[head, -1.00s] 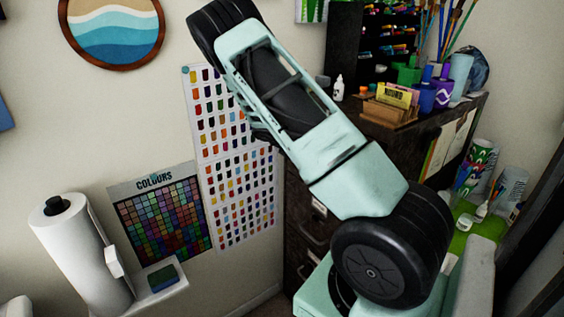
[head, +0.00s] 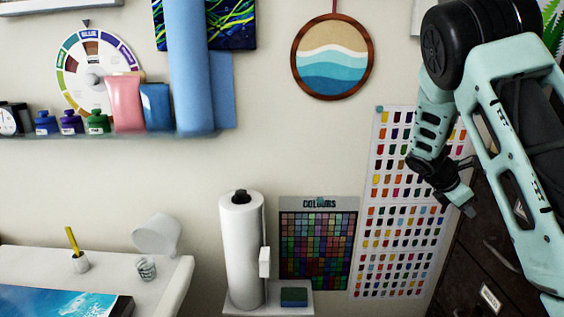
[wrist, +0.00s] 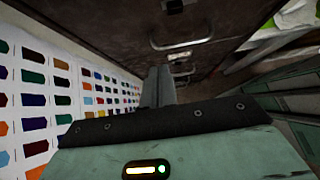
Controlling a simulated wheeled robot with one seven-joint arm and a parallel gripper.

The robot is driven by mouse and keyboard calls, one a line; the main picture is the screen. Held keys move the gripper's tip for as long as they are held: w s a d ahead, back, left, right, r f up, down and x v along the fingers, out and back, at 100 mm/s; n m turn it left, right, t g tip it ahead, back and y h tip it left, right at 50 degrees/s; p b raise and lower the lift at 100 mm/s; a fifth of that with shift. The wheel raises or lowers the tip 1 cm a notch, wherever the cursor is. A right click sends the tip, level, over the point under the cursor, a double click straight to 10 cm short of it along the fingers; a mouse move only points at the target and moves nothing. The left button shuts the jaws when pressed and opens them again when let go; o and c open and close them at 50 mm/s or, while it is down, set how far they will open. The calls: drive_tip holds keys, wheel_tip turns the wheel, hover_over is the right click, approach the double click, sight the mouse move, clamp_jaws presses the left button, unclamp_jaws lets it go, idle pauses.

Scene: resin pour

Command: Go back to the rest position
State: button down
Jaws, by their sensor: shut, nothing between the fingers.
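My gripper (head: 467,204) hangs at the right of the head view, in front of the colour swatch poster (head: 392,240). Its fingers are together and hold nothing. My arm is folded, with its elbow high at the upper right. In the wrist view my gripper's fingers (wrist: 158,86) point ahead, close together, between the swatch poster (wrist: 40,100) on the left and the dark drawer cabinet (wrist: 120,25).
The dark cabinet (head: 478,262) stands at the lower right. A paper towel roll (head: 242,250) and a sponge (head: 294,296) sit on a small ledge. A white table (head: 165,290) is at lower left, a wall shelf (head: 200,133) above it.

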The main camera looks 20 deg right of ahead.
drive_tip(key=s+a+f+m+t+y+b, duration=0.1)
drive_tip(key=a+f+m+y+b, duration=0.15)
drive_tip(key=a, duration=1.25)
drive_tip(key=s+a+f+m+t+y+b, duration=0.1)
drive_tip(key=s+a+t+y, duration=0.15)
drive_tip(key=a, duration=1.25)
drive_tip(key=s+a+m+g+y+b, duration=0.1)
drive_tip(key=s+a+m+y+b, duration=0.2)
drive_tip(key=s+a, duration=1.6)
drive_tip(key=shift+s+y, duration=0.45)
drive_tip(key=shift+y, duration=0.15)
drive_tip(key=shift+d+f+m, duration=0.1)
drive_tip(key=shift+d+m, duration=0.1)
drive_tip(key=shift+m, duration=0.15)
